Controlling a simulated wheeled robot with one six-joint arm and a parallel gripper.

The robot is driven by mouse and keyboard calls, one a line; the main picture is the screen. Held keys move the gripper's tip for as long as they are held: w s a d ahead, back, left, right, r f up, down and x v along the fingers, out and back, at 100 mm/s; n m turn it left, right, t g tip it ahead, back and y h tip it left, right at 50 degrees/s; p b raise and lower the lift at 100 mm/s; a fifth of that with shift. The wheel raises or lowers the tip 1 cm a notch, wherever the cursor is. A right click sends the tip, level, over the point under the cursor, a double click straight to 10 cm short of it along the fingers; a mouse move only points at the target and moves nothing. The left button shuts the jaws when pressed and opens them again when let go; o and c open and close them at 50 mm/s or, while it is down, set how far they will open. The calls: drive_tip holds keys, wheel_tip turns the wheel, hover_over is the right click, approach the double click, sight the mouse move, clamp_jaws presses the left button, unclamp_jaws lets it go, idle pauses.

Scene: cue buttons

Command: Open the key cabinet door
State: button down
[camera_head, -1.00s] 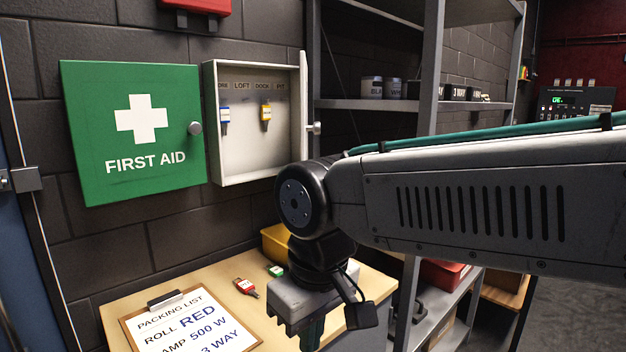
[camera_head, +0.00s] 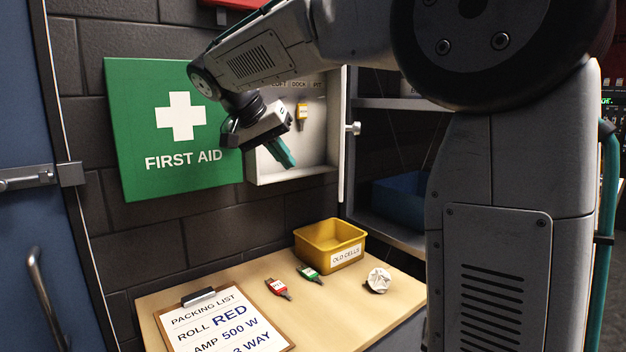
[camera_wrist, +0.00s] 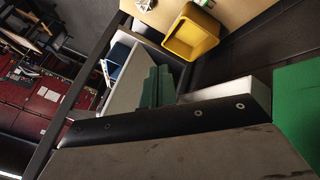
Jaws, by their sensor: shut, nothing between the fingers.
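The key cabinet (camera_head: 262,176) is a white wall box to the right of the green first aid cabinet. Its door (camera_head: 345,140) stands swung out at the right side, seen nearly edge-on, with a round knob (camera_head: 355,128) on its outer face. A yellow-tagged key (camera_head: 302,113) hangs inside under the labels; my arm and gripper cover the left part of the inside. My gripper (camera_head: 289,162), with teal fingers, is shut and empty in front of the cabinet opening, left of the door. The fingers also show in the wrist view (camera_wrist: 158,88).
The first aid cabinet (camera_head: 140,150) is close behind my wrist. Below are a bench with a clipboard (camera_head: 225,325), red-tagged (camera_head: 278,287) and green-tagged (camera_head: 309,271) keys, a yellow bin (camera_head: 330,250) and crumpled paper (camera_head: 378,280). Shelving with a blue bin (camera_head: 400,200) stands right.

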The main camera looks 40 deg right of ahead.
drive_tip(key=s+d+f, duration=0.3)
drive_tip(key=d+f, duration=0.4)
drive_tip(key=d, duration=0.1)
drive_tip(key=shift+d+f, duration=0.35)
drive_tip(key=shift+d, duration=0.05)
